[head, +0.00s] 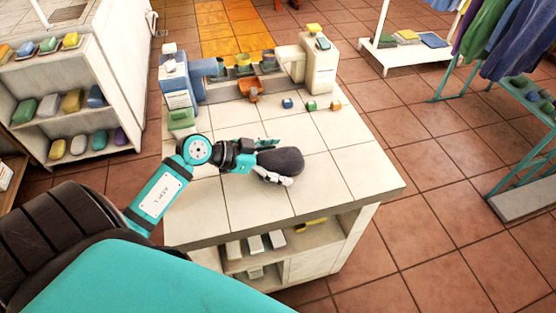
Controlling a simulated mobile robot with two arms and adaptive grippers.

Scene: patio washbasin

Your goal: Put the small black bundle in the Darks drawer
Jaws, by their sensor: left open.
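A small dark bundle (281,161), rounded and nearly black, is over the middle of the tiled table (240,213). My left gripper (279,163) comes in from the left. It is open, with one finger at the bundle's far side and the other at its near side. The bundle sits at the mouth of the fingers; I cannot tell whether they touch it. I see no drawer that I can read as Darks. My right gripper is not in view.
A blue unit (177,88) and a cream unit (318,66) stand at the table's back. Several small coloured blocks (310,105) lie before the cream one. An open shelf (235,265) is under the table. Shelving (75,120) stands left, a clothes rack (490,80) right.

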